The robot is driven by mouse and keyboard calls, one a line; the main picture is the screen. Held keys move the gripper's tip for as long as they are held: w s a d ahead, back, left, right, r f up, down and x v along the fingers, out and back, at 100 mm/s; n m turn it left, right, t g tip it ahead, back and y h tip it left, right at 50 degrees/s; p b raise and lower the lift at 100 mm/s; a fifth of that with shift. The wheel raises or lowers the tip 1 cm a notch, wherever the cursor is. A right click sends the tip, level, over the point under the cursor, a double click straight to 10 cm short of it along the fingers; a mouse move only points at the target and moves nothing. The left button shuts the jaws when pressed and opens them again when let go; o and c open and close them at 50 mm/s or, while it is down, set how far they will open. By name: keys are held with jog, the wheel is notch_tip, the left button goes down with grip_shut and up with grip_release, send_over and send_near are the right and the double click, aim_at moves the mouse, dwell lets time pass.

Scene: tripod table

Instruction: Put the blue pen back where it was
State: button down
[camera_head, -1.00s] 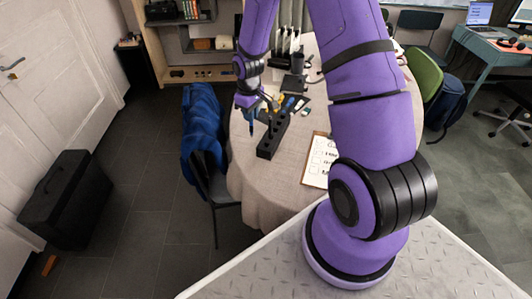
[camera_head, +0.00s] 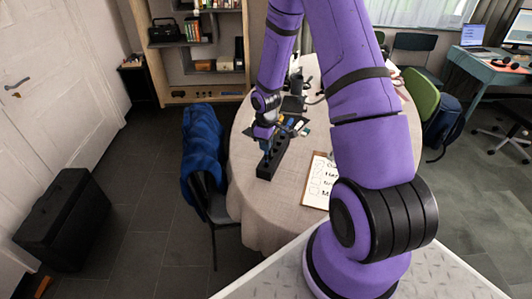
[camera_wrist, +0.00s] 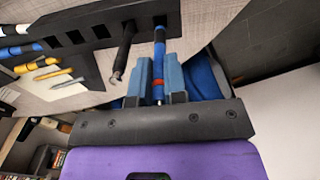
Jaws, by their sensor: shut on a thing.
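The blue pen (camera_wrist: 159,45) has a red-orange band and sits between my gripper's two blue-grey fingers (camera_wrist: 159,80) in the wrist view. My gripper is shut on it. The pen's far end reaches the end of a black slotted holder (camera_wrist: 95,48); I cannot tell how deep it sits in a slot. In the head view my gripper (camera_head: 264,132) is low over the holder (camera_head: 270,167), and the pen (camera_head: 266,147) shows as a small blue piece below it. A dark slim tool (camera_wrist: 124,50) stands in the holder beside the pen.
The holder stands on a round cloth-covered table (camera_head: 250,205). Yellow and blue tools (camera_wrist: 45,68) lie beside it. A clipboard (camera_head: 318,180) lies to its right. A chair with a blue jacket (camera_head: 203,150) stands at the table's left edge.

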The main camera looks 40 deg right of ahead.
aim_at(266, 161)
jog(key=shift+f, duration=1.85)
jog(key=shift+f, duration=0.15)
jog(key=c, duration=1.2)
grip_release()
jog(key=shift+o, duration=0.2)
